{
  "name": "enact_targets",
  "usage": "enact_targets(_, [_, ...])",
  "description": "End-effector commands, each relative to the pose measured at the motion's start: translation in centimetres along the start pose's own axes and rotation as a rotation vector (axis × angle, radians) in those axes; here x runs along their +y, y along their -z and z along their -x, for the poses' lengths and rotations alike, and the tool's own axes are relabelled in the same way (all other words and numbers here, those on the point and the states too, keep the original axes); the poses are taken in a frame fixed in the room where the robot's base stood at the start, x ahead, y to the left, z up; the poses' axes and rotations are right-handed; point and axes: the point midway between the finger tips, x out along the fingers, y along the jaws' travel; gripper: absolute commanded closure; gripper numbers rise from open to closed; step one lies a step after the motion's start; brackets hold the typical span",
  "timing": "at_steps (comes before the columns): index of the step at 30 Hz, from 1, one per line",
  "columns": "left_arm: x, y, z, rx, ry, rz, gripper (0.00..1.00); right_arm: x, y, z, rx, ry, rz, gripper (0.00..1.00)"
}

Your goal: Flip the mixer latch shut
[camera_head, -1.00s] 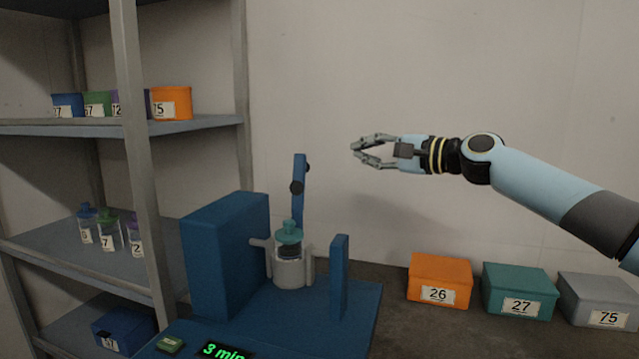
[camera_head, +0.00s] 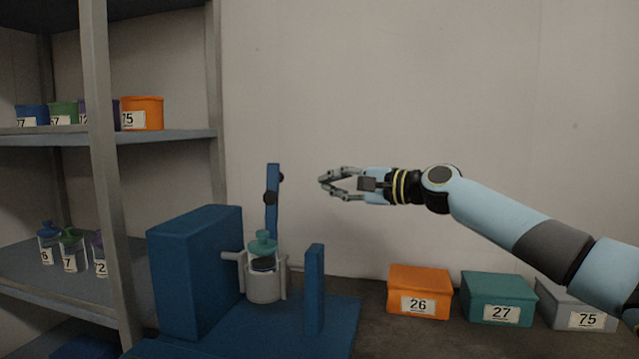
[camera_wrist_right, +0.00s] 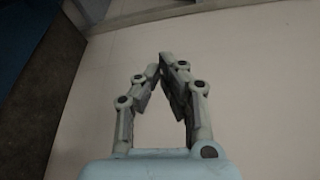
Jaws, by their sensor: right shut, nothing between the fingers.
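The blue mixer (camera_head: 190,275) stands on the bench in the head view. Its latch (camera_head: 272,212) is a blue bar with dark knobs, standing upright behind the jar, so it is open. A clear jar with a teal lid (camera_head: 263,243) sits upright in the pale holder (camera_head: 264,290). A shorter blue post (camera_head: 315,290) rises at the right of the mixer. My right gripper (camera_head: 322,181) is shut and empty, in the air to the right of the latch's upper part and apart from it. In the right wrist view its fingertips (camera_wrist_right: 166,60) meet. My left gripper is not in view.
Orange (camera_head: 418,293), teal (camera_head: 499,300) and grey (camera_head: 575,305) boxes stand on the bench at the right. A grey shelf (camera_head: 100,150) with small boxes and jars is at the left. The air before the wall is free.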

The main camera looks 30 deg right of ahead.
Motion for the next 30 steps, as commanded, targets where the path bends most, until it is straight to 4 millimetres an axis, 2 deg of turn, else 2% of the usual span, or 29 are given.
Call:
enact_targets(6, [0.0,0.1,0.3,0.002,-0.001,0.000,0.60,-0.2,-0.2,-4.5,-0.002,0.006,-0.007,1.00])
enact_targets(13, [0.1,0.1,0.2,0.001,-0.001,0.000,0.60,-0.1,-0.2,-8.7,-0.003,0.002,-0.005,1.00])
enact_targets(16, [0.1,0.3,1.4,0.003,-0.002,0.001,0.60,-0.3,-1.7,-8.0,-0.003,-0.002,0.000,1.00])
enact_targets(21, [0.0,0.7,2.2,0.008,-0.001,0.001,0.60,-0.2,-3.3,-7.4,-0.003,-0.001,0.001,1.00])
enact_targets(30, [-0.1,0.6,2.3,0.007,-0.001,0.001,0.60,0.0,-3.9,-7.2,-0.001,0.000,-0.001,1.00])
